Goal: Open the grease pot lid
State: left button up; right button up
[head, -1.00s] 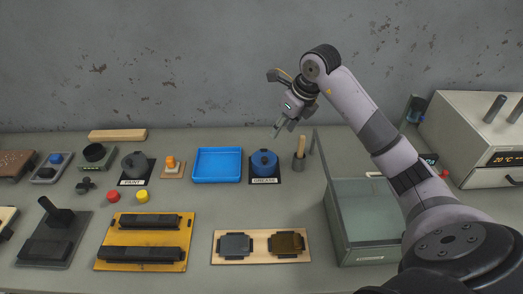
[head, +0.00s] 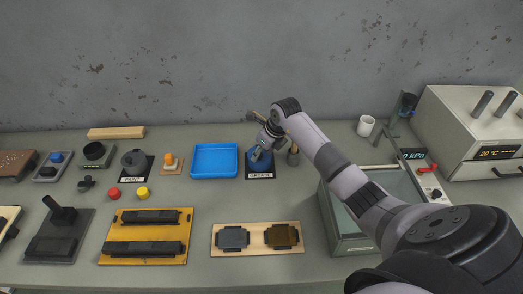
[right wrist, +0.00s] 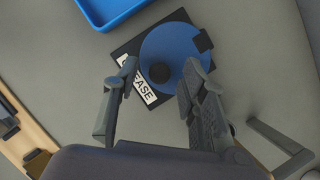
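The grease pot (head: 253,168) stands on a black base labelled GREASE at the back of the bench; in the head view my right gripper (head: 260,151) partly covers it. In the right wrist view its round blue lid (right wrist: 172,42) is on, with a dark knob (right wrist: 160,73) in the middle and a dark tab at the edge. My right gripper (right wrist: 157,78) is open, its two fingers apart on either side of the knob in that view. I cannot tell its exact height over the lid. My left gripper is out of view.
A blue tray (head: 215,161) stands just left of the pot, and a brush holder (head: 293,157) close on its right. A glass-topped box (head: 350,236) lies under my right arm. A wooden board (head: 257,239) with two dark pieces lies in front. Bare bench lies between board and pot.

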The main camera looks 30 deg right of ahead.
grip_shut()
dwell(0.5)
dwell(0.4)
